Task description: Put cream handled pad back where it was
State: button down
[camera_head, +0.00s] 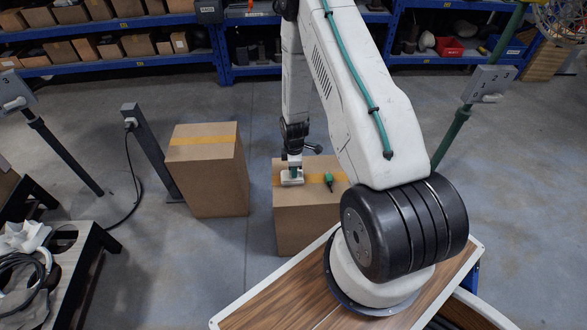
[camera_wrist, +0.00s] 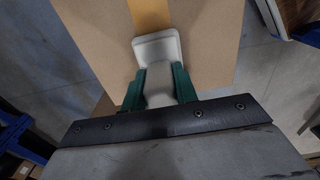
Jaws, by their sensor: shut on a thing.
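The cream handled pad (camera_head: 291,181) is at the top of the right cardboard box (camera_head: 305,222), near its left edge. In the wrist view the pad (camera_wrist: 158,47) shows its pale plate over the box top and tape strip. My gripper (camera_head: 294,165) is above the pad, with its green fingers (camera_wrist: 157,88) shut on the pad's handle. I cannot tell whether the pad touches the box top. A small green and black object (camera_head: 328,181) lies on the same box, right of the pad.
A second cardboard box (camera_head: 207,170) stands to the left, with a gap of floor between. A dark-framed table (camera_head: 75,270) with white items is at the lower left. Blue shelves (camera_head: 140,58) line the back.

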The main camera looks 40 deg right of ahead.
jog(key=c, duration=1.1)
grip_release()
jog(key=shift+f, duration=0.1)
notch_tip(320, 180, up, 12)
jog(key=shift+f, duration=0.1)
jog(key=s+a+r+m, duration=0.2)
jog(key=a+r, duration=0.1)
jog(key=r, duration=0.6)
jog(key=s+a+r+m, duration=0.15)
jog(key=a+r, duration=0.25)
jog(key=r, duration=0.6)
jog(key=s+a+r+m, duration=0.2)
jog(key=a+r, duration=0.1)
jog(key=r, duration=0.6)
jog(key=shift+s+a+r+m+t, duration=0.2)
jog(key=shift+s+a+r+m, duration=0.9)
jog(key=shift+s+r, duration=1.8)
jog(key=shift+s+a+r+m+t, duration=0.2)
jog(key=shift+s+a+r+m, duration=0.95)
jog(key=shift+s, duration=3.1)
jog(key=shift+s+a+r+m+t, duration=0.2)
jog(key=shift+s+a+r+m, duration=0.4)
jog(key=shift+s+a+r, duration=1.7)
